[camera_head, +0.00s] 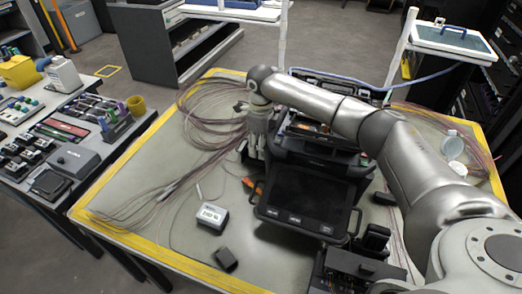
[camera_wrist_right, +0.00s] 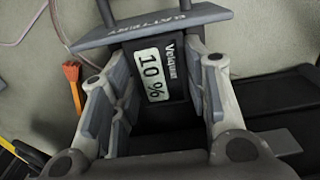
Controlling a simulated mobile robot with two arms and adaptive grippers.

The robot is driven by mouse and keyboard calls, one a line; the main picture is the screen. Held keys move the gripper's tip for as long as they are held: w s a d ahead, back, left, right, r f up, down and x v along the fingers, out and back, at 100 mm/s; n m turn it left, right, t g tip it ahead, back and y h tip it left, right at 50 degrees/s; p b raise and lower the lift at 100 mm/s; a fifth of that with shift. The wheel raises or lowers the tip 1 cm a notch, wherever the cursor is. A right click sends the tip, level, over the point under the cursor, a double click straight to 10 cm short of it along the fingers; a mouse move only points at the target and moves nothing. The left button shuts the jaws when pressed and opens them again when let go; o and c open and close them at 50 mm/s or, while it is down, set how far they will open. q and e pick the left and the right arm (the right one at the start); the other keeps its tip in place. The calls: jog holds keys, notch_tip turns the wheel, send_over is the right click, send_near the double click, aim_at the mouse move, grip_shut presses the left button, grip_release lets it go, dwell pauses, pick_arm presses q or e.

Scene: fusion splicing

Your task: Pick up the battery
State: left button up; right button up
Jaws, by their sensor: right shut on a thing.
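A second box with a white, percent-marked top (camera_head: 212,216) lies on the table left of the splicer. My left gripper is not in view.
The table (camera_head: 150,235) has a yellow edge. Coiled fibre cables (camera_head: 195,105) lie at its back left, and a small black block (camera_head: 226,259) near the front. An orange-handled tool (camera_wrist_right: 73,85) lies close to my right gripper. A side bench (camera_head: 75,160) with tools stands at left.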

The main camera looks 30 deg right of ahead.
jog(key=shift+r, duration=0.2)
jog(key=shift+w+r, duration=0.1)
jog(key=shift+r, duration=0.45)
jog(key=s+a+r+b, duration=0.1)
jog(key=s+a+r, duration=0.2)
jog(key=a+r, duration=0.3)
jog(key=s+a+r+b, duration=0.2)
jog(key=a+r, duration=0.3)
jog(key=a, duration=0.1)
jog(key=shift+s+a+r, duration=0.35)
jog(key=shift+s+a, duration=0.05)
jog(key=shift+f, duration=0.1)
